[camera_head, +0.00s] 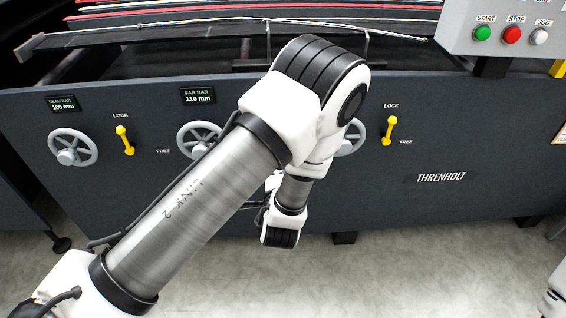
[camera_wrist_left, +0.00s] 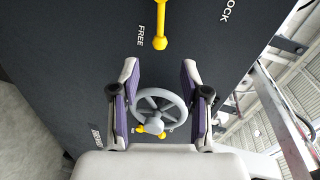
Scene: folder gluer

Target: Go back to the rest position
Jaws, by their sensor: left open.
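My left arm (camera_head: 195,215) comes in from the left of the head view, bends at a high elbow and drops to its wrist in front of the machine. Its gripper is hidden or unclear there. In the left wrist view my left gripper (camera_wrist_left: 159,68) is open, with a finger on each side of a grey handwheel (camera_wrist_left: 146,98). The wheel shows between the fingers; I cannot tell whether they touch it. No held object shows. At the lower right of the head view, a white part (camera_head: 555,290) is cut off by the edge, and no right gripper shows.
The dark machine front (camera_head: 470,140) carries a left handwheel (camera_head: 72,147), a middle one (camera_head: 190,140), and one partly behind my arm (camera_head: 352,140). Yellow levers (camera_head: 124,140) (camera_head: 389,130) stick out. A button panel (camera_head: 510,30) is at upper right. Floor (camera_head: 420,270) in front is clear.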

